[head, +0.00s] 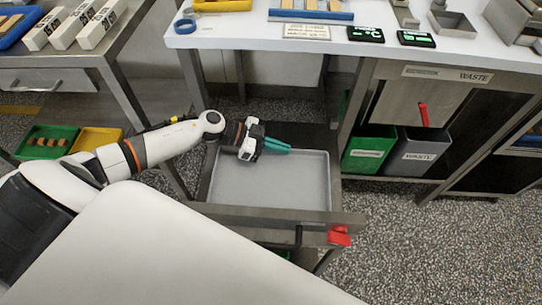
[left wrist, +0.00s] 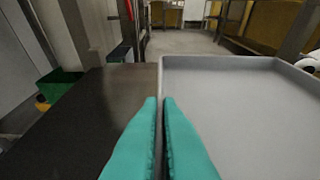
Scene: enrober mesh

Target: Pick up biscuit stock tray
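A shallow, empty light grey tray (head: 270,182) lies on a dark, low metal cart below the white counter. In the left wrist view the tray (left wrist: 240,110) fills the right side, with its long rim running toward the fingers. My left gripper (head: 289,148) is at the tray's far rim, its teal fingers pointing right along that rim. In the left wrist view the fingers (left wrist: 160,100) are almost together, with the rim line running into the narrow gap between them. The rim between the fingers is mostly hidden. My right gripper is not in view.
The cart's front bar (head: 270,216) with a red clip (head: 340,236) is at the near side. The white counter (head: 270,35) overhangs behind. Green (head: 365,150) and grey (head: 415,152) bins stand at right. A green tray (head: 46,143) and a yellow tray (head: 97,140) sit at left.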

